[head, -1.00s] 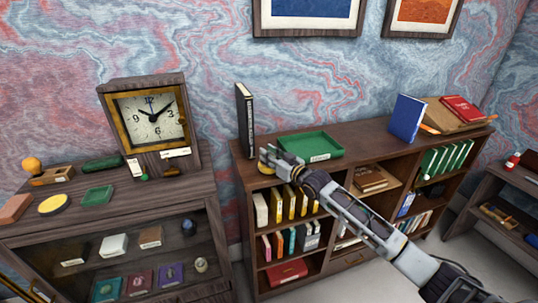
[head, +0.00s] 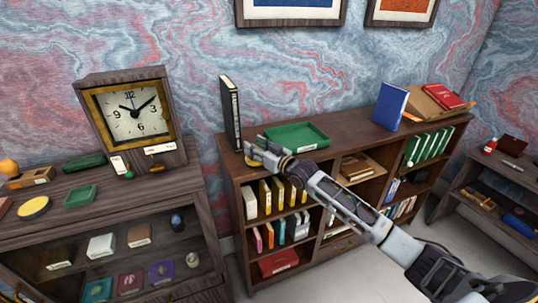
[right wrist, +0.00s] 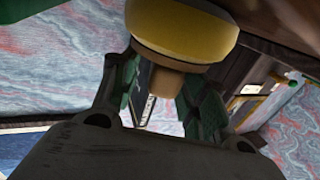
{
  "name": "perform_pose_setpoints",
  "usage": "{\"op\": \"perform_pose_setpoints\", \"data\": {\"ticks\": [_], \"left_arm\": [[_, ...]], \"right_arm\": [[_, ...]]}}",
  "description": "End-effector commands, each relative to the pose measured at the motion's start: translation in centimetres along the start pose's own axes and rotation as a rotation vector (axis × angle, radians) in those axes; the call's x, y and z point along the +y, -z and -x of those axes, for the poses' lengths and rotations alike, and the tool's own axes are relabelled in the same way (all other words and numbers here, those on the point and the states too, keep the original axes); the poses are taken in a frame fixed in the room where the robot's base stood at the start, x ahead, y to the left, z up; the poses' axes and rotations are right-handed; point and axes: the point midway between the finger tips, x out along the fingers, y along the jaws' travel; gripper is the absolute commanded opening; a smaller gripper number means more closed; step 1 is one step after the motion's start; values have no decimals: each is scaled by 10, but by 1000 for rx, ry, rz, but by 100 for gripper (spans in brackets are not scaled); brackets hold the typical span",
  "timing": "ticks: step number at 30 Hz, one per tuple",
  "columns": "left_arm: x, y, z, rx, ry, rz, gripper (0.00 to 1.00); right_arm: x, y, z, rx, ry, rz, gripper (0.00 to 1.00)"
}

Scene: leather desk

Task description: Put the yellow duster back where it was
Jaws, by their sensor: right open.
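The fingers are open, with a gap beside the knob. In the head view a sliver of yellow (head: 251,161) shows beside my right gripper (head: 256,153), at the left front of the bookshelf top (head: 345,133). The gripper hides most of the duster there. My left gripper is not in view.
A green tray (head: 297,136) lies just behind and right of the gripper. A tall black book (head: 231,113) stands at its left. A blue book (head: 390,107) stands farther right. The left cabinet holds a clock (head: 131,112) and a yellow disc (head: 34,208).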

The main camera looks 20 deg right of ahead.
Motion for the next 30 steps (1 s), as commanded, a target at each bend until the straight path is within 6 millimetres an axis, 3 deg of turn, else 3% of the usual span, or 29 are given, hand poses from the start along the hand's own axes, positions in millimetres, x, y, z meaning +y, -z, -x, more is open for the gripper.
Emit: {"op": "perform_pose_setpoints", "data": {"ticks": [30], "left_arm": [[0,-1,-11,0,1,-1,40]], "right_arm": [[0,-2,74,-2,-1,0,44]]}}
